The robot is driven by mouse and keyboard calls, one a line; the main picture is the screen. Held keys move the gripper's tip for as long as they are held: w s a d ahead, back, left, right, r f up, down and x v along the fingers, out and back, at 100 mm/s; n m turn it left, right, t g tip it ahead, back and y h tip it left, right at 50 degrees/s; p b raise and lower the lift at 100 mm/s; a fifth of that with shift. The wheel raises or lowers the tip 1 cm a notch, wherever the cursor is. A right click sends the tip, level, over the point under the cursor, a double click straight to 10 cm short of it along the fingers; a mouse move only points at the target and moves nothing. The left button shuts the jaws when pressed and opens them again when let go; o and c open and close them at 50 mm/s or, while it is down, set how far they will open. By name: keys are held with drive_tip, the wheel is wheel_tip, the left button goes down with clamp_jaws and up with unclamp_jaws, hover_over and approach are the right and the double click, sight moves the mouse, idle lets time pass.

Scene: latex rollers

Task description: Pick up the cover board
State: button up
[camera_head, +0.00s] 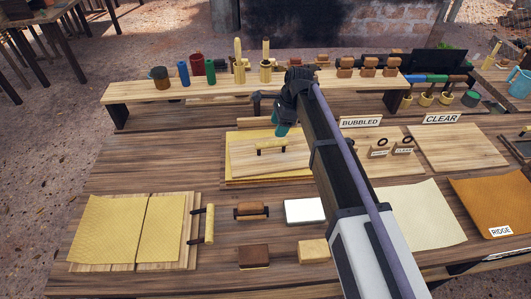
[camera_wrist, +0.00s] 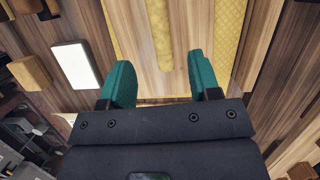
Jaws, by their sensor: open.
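The cover board (camera_head: 245,160) is a pale wooden board with a bar handle (camera_head: 271,147) on top. It lies over yellow sheet material near the middle of the table in the head view. My gripper (camera_head: 281,129) is above the board's far part, beyond the handle, with its teal fingers pointing down. In the wrist view my gripper (camera_wrist: 160,84) is open and empty, with its fingers wide apart. The yellowish handle (camera_wrist: 160,35) runs up the picture between the lines of the fingers, over the board (camera_wrist: 183,35). I see no contact with the handle.
A white block (camera_head: 305,211), a brown-handled roller (camera_head: 251,211) and wooden blocks stand in front of the board. A yellow-sheeted board (camera_head: 105,228) lies at left. A raised shelf (camera_head: 180,95) with tools and cups runs behind. BUBBLED and CLEAR signs stand at right.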

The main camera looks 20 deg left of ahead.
sight(270, 147)
drive_tip(key=b+x, duration=0.4)
drive_tip(key=x, duration=0.1)
drive_tip(key=shift+d+f+b, duration=0.2)
drive_tip(key=shift+f+b, duration=0.05)
drive_tip(key=shift+b, duration=0.15)
drive_tip(key=shift+a+f, duration=0.15)
drive_tip(key=shift+f, duration=0.05)
drive_tip(key=shift+r, duration=0.15)
drive_tip(key=b+x, duration=0.5)
drive_tip(key=shift+f, duration=0.2)
drive_tip(key=shift+r, duration=0.25)
drive_tip(key=shift+c, duration=0.2)
clamp_jaws()
